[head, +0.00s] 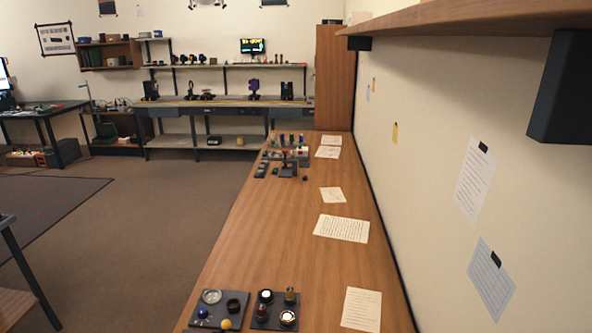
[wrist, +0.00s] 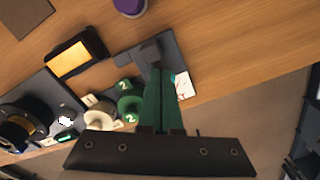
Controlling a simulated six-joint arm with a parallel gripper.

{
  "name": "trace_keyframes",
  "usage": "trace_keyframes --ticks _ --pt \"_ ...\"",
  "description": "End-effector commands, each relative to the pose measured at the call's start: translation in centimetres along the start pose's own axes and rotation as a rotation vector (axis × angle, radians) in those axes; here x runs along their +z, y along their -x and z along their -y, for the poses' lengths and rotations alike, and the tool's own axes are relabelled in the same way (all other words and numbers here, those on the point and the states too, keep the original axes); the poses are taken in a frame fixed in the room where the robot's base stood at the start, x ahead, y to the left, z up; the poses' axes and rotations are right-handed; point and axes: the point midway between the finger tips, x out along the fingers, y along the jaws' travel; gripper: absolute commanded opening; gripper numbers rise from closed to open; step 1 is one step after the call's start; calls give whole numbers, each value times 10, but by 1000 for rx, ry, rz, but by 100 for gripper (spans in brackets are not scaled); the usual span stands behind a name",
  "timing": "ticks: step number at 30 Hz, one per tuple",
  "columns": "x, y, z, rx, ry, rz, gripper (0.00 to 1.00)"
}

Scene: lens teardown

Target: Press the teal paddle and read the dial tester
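My gripper (wrist: 158,72) shows in the wrist view as two long green fingers lying together with nothing seen between them. Their tips are over a dark grey plate with a block (wrist: 144,54). A small teal piece (wrist: 67,135) lies left of the fingers at the bench edge; I cannot tell whether it is the paddle. A black device with a plain amber face (wrist: 74,57) stands upper left; no reading shows on it. I cannot make out a dial needle. My gripper does not show in the head view.
Green pieces marked 2 (wrist: 125,87) stand close left of the fingers. Dark round parts (wrist: 20,128) are at far left, a purple cylinder (wrist: 130,6) at the top. In the head view, the long bench (head: 285,235) has clear wood between its parts trays and papers.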

Motion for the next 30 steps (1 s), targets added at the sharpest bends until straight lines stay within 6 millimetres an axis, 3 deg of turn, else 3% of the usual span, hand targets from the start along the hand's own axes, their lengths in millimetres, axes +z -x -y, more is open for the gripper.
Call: trace_keyframes --ticks 16,27,29,30 --pt "-1 66 0 -1 0 -4 0" --pt "0 74 -1 0 -3 -1 0" --pt "2 79 -12 -3 -37 -2 0" --pt "7 87 -28 -7 -93 -2 0"
